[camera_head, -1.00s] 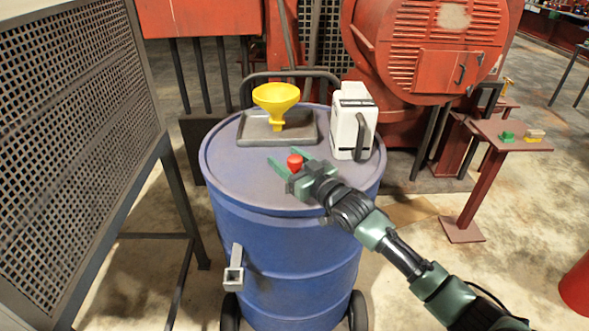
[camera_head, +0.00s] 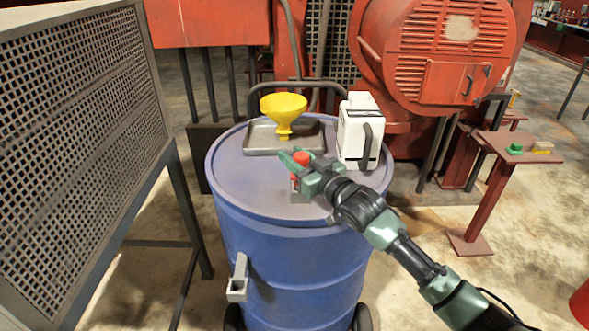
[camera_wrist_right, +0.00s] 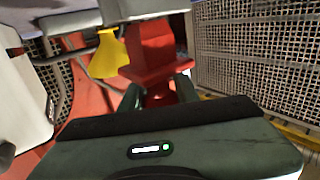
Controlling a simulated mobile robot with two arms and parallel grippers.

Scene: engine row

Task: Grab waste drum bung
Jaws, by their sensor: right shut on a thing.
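The red bung (camera_head: 301,160) is between the green fingers of my right gripper (camera_head: 297,161), which is shut on it, above the front part of the drum lid. In the right wrist view the bung (camera_wrist_right: 155,60) shows large between the fingertips (camera_wrist_right: 158,92). The blue waste drum (camera_head: 290,245) stands upright on wheels. The gripper hides the lid directly under the bung, so I cannot tell whether the bung touches it. My left gripper is not in view.
A yellow funnel (camera_head: 283,108) stands in a grey tray (camera_head: 262,150) on the lid. A white jug (camera_head: 357,135) stands close to the right gripper. A mesh panel (camera_head: 75,140) is at left. A small red-brown table (camera_head: 515,150) is at right.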

